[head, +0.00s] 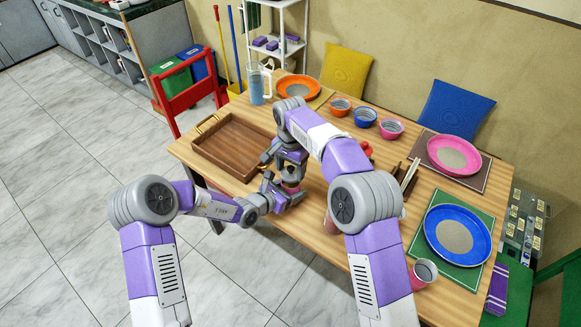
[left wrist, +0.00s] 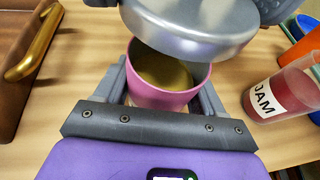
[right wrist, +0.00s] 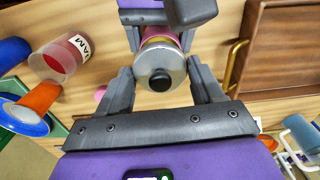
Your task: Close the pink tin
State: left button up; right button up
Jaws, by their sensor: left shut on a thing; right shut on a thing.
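The pink tin (left wrist: 160,97) is open at the top in the left wrist view, with a yellowish-brown inside showing. My left gripper (head: 284,196) is shut around its sides and holds it near the table's front edge. A silver lid (left wrist: 200,42) hangs over the tin, tilted and shifted to the right, leaving part of the opening uncovered. In the right wrist view the lid (right wrist: 149,58) shows its black knob (right wrist: 160,80) between the fingers of my right gripper (right wrist: 164,76), which is shut on it. Whether the lid touches the rim is unclear.
A wooden tray (head: 232,146) with brass handles lies left of the grippers. A jam jar (left wrist: 283,95) stands close to the right of the tin in the left wrist view. Bowls, a pink plate (head: 454,155) and a blue plate (head: 458,234) occupy the table's right side.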

jog(key=shift+f, duration=0.1)
jog(key=shift+f, duration=0.8)
jog(key=shift+f, duration=0.6)
jog(key=o, duration=1.1)
notch_tip(320, 180, up, 12)
